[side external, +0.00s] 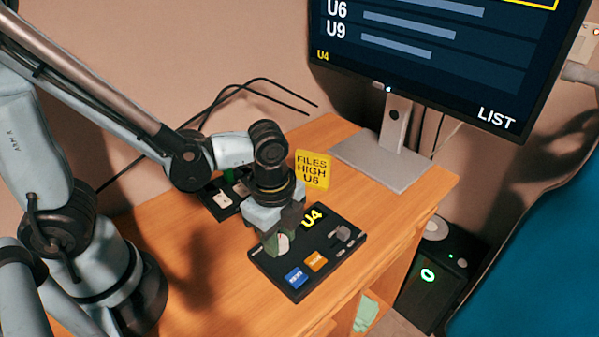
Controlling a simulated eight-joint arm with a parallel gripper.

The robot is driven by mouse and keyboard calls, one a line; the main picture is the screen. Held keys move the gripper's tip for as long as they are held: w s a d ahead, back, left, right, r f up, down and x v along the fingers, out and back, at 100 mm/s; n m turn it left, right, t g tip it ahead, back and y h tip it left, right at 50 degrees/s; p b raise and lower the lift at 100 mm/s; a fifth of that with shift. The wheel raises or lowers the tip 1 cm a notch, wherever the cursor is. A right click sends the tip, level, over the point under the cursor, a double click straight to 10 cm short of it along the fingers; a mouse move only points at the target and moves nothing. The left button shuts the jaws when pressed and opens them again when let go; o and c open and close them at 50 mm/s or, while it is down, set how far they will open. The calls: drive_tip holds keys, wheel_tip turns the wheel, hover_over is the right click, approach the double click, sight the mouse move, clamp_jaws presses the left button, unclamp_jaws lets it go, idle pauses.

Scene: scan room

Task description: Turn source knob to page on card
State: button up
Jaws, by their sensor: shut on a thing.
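A yellow card (313,170) stands on the desk and reads "FILES HIGH U6". A black control panel (325,276) lies in front of it, with a lit yellow "U4" readout. The source knob (281,244), green with a pale face, is at the panel's left side. My gripper (277,238) points down over the panel and is shut on the knob, hiding part of it. The monitor (430,60) shows rows marked U6 and U9, a small "U4" at lower left and "LIST" at lower right.
The panel also has a blue button (296,277), an orange button (316,261) and a grey control (341,233). A second dark panel (221,203) lies behind my gripper. The wooden desk (385,215) is clear to the right, before its edge.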

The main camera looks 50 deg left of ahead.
idle(0.5)
drive_tip(key=o, duration=1.1)
drive_tip(key=shift+c, duration=0.2)
drive_tip(key=shift+r, duration=0.15)
wheel_tip(320, 180, up, 12)
drive_tip(key=shift+s, duration=0.3)
drive_tip(key=w+a+n+t, duration=0.1)
drive_tip(key=a+n+t, duration=0.2)
drive_tip(key=a+n, duration=0.2)
drive_tip(key=w+a+f+n+t, duration=0.1)
drive_tip(key=a+n, duration=0.4)
drive_tip(key=n, duration=0.6)
drive_tip(key=w+t, duration=0.1)
drive_tip(key=t, duration=0.1)
drive_tip(key=shift+w+a+f+t, duration=0.2)
drive_tip(key=shift+w+a+t, duration=0.05)
drive_tip(key=shift+t, duration=0.05)
